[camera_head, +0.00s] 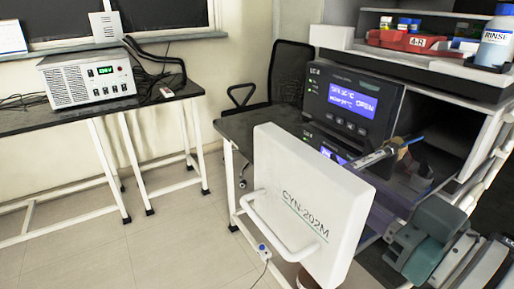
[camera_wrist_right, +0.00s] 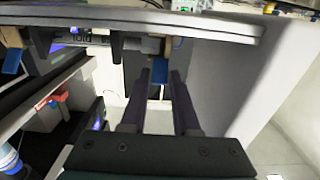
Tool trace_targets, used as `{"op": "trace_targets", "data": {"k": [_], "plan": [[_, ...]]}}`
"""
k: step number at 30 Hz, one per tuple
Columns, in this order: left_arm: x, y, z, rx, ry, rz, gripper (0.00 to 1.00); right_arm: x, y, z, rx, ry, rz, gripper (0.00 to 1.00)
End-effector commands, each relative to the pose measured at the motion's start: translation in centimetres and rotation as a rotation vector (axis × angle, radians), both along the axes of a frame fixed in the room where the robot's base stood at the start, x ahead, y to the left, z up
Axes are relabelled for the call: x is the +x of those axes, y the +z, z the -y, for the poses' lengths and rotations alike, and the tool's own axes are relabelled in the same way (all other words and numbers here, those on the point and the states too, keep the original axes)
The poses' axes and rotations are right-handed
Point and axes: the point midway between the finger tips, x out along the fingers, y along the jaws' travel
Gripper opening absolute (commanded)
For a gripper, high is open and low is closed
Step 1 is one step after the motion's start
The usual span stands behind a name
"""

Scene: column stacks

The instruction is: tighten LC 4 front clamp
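In the head view a white hinged door (camera_head: 300,205) marked "CYN-202M" stands open in front of the instrument stack. A metal cylinder (camera_head: 372,159) with a brownish fitting and a blue tip juts out beside the stack. Another blue lever (camera_wrist_right: 12,60) is at the left. I cannot read which is LC 4. My left gripper is out of view.
An instrument (camera_head: 350,98) with a lit blue screen tops the stack. A red tray (camera_head: 405,42) and a rinse bottle (camera_head: 493,40) stand on the upper shelf. A power supply (camera_head: 88,78) is on the left bench. The floor (camera_head: 170,245) left of the door is clear.

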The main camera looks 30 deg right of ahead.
Motion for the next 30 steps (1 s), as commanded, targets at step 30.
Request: {"op": "trace_targets", "data": {"k": [30], "plan": [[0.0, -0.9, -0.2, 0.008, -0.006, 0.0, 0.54, -8.8, -0.4, 0.7, 0.001, -0.001, -0.006, 0.55]]}}
